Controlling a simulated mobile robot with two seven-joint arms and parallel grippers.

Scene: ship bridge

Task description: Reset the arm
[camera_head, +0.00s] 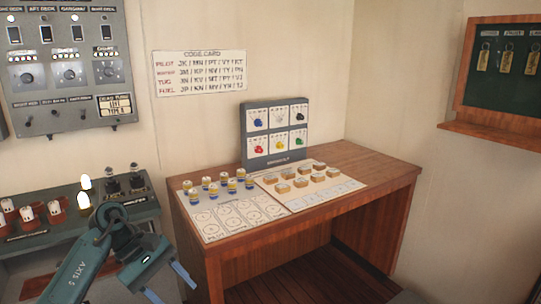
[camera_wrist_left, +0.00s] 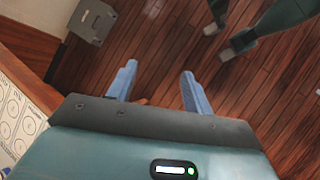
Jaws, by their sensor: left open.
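My left arm comes in at the lower left of the head view. Its gripper (camera_head: 168,284) has two blue fingers spread apart, with nothing between them. It is in front of the desk's left side, below the console at the left. In the left wrist view the two fingers of the left gripper (camera_wrist_left: 158,88) stand apart over the wood floor (camera_wrist_left: 155,45). My right gripper cannot be made out in the head view. Dark teal parts at the top right of the wrist view cannot be clearly identified.
The wooden desk (camera_head: 345,192) carries several small jars (camera_head: 213,187), wooden blocks (camera_head: 302,178), printed sheets (camera_head: 238,216) and an upright colour panel (camera_head: 275,160). A console (camera_head: 75,230) with knobs stands left, near my arm. A grey box (camera_wrist_left: 92,20) is on the floor.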

